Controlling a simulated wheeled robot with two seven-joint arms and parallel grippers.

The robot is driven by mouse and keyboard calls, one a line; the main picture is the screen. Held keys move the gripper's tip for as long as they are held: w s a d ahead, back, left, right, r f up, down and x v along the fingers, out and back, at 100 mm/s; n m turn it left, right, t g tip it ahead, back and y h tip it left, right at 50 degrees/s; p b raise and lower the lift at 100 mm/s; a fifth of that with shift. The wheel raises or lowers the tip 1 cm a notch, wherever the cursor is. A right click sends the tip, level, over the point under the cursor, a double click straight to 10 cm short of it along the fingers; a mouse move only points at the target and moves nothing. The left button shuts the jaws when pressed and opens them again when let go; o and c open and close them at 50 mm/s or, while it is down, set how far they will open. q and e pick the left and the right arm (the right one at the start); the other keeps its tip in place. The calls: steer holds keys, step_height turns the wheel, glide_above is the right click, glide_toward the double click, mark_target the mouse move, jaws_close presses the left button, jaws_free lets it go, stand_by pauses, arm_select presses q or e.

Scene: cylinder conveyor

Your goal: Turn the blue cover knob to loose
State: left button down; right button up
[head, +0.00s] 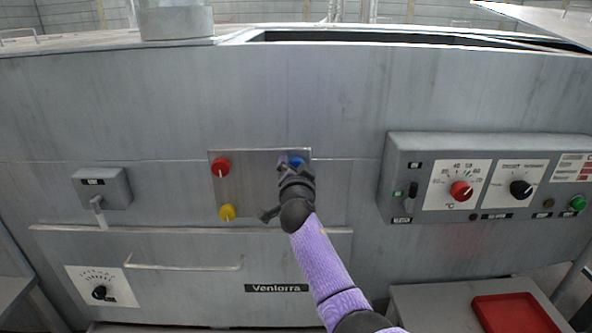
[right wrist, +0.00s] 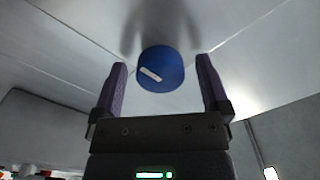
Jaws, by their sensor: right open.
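The blue cover knob (head: 296,161) is on a grey plate (head: 258,165) on the machine front, mostly hidden behind my right gripper in the head view. In the right wrist view the round blue knob (right wrist: 161,70) shows a white mark that runs at a slant. My right gripper (right wrist: 163,85) is open, with one finger on each side of the knob and a gap between each finger and the knob. In the head view my right gripper (head: 297,170) points at the knob. My left gripper is not in view.
A red knob (head: 221,166) and a yellow knob (head: 227,212) share the plate, left of my gripper. A control panel (head: 400,165) juts out at the right. A drawer handle (head: 185,266) is low at the left. A red tray (head: 515,312) sits at the lower right.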

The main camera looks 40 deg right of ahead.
steer(key=shift+c, duration=0.2)
steer(key=c, duration=1.2)
steer(key=shift+c, duration=0.2)
